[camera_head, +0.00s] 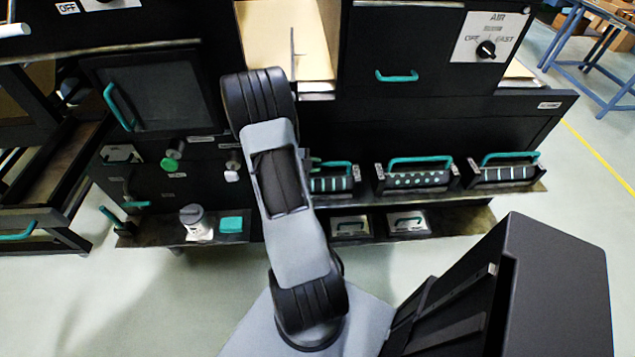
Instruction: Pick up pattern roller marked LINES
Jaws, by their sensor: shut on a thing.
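Three pattern rollers with teal handles sit in a row on the shelf of the dark machine. The left roller (335,184) shows pale upright stripes, and my arm covers its left end. The middle roller (415,180) shows pale dots. The right roller (503,175) shows pale, slightly slanted stripes. No marking LINES can be read, so I cannot tell by lettering which roller bears it. My arm rises from the bottom centre and bends at the machine front.
Below the rollers, a lower shelf holds two flat pieces with handles (408,222). Left of my arm stand a pale canister (195,222) and a teal block (231,225). A blue table (590,70) is at the far right. Open floor lies right of the machine.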

